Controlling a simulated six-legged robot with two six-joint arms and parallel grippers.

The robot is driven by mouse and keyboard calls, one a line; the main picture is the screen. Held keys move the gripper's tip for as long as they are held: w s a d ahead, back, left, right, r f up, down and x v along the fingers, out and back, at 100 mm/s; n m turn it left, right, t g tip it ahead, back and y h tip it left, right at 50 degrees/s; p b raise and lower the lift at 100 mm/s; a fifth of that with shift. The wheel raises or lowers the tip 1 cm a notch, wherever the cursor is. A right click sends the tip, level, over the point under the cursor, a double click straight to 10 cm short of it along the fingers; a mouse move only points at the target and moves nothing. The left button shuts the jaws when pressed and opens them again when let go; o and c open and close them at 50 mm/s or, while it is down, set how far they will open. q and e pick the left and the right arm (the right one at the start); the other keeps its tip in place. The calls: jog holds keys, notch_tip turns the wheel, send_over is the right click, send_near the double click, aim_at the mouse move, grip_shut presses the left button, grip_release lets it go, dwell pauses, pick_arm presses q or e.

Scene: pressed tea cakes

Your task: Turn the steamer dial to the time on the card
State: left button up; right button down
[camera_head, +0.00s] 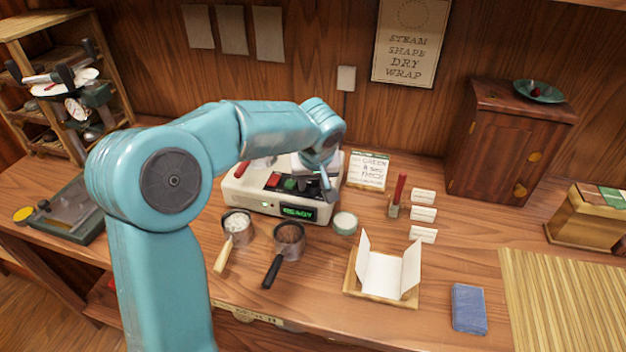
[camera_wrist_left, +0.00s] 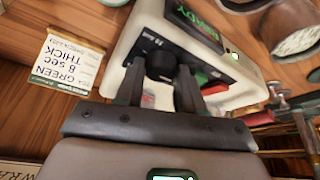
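The cream steamer (camera_head: 238,190) stands at the back of the bench, with a green READY display (camera_head: 297,212). In the left wrist view, its black dial (camera_wrist_left: 160,66) sits between the two fingers of my left gripper (camera_wrist_left: 160,82). The fingers appear to touch both sides of the dial, so the gripper looks shut on it. In the head view, my left gripper (camera_head: 327,184) is at the steamer's right end and the dial is hidden. The card (camera_head: 368,170) behind the steamer reads GREEN, 8 sec, THICK in the left wrist view (camera_wrist_left: 66,62). My right gripper is out of view.
A red-handled tool (camera_head: 398,190), small label cards and an open wrapper tray (camera_head: 382,292) are to the right. Clear bench lies around the blue cloth (camera_head: 469,308).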

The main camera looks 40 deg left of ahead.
pick_arm(q)
jog(key=shift+m, duration=0.3)
jog(key=shift+s+m+t+h, duration=0.1)
jog(key=shift+m+t+h, duration=0.2)
jog(key=shift+m, duration=0.3)
jog(key=shift+a+m, duration=0.1)
jog(key=shift+m, duration=0.8)
jog(key=m+h+p, duration=0.1)
jog(key=m, duration=0.1)
jog(key=m+t+h, duration=0.1)
jog(key=m, duration=0.2)
jog(key=shift+a+r+p, duration=0.1)
jog(key=shift+p, duration=0.25)
jog(key=shift+m+h, duration=0.7)
jog(key=shift+m, duration=0.8)
